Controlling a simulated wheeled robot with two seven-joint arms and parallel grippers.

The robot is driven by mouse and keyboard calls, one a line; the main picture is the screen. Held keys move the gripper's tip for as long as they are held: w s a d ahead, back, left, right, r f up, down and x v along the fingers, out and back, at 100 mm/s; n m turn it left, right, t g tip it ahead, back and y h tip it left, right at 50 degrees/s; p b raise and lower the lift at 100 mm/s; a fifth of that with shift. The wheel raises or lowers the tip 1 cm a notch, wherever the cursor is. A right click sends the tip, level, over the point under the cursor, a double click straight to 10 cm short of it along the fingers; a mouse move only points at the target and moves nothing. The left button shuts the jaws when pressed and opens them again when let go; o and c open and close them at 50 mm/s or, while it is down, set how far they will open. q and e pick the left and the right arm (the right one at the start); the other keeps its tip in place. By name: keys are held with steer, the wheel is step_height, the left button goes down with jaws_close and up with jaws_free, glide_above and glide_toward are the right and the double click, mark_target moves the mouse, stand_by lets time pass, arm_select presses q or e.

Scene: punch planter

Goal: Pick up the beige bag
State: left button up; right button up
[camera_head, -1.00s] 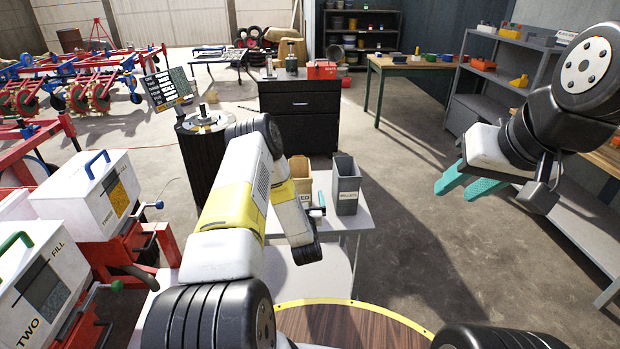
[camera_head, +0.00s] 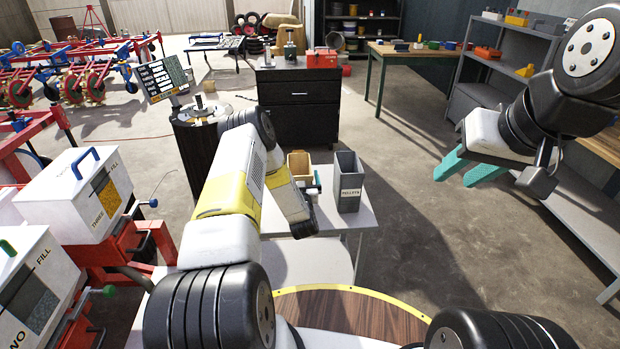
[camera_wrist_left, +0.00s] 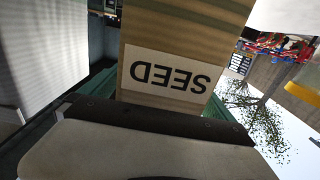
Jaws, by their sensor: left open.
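The beige bag (camera_head: 299,164) stands upright on the small white table, left of the grey pellets bin. Its lower part is hidden behind my left wrist in the head view. In the left wrist view the bag (camera_wrist_left: 185,35) is close in front of the palm, its SEED label upside down. My left gripper (camera_head: 312,183) is mostly hidden by its own arm in the head view. Its teal fingers show at both sides of the bag in the wrist view, open; contact cannot be told. My right gripper (camera_head: 470,168) is open and empty, high at the right.
The grey pellets bin (camera_head: 348,182) stands close right of the bag on the white table (camera_head: 350,219). A black cabinet (camera_head: 300,108) is behind. White fill boxes (camera_head: 75,195) stand at the left. Floor to the right is clear up to the grey shelves (camera_head: 500,75).

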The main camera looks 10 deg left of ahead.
arm_select(q)
steer(key=shift+x, duration=0.85)
steer(key=c, duration=1.9)
steer(key=shift+c, duration=1.1)
steer(key=shift+w+r, duration=0.1)
steer(key=shift+r, duration=0.05)
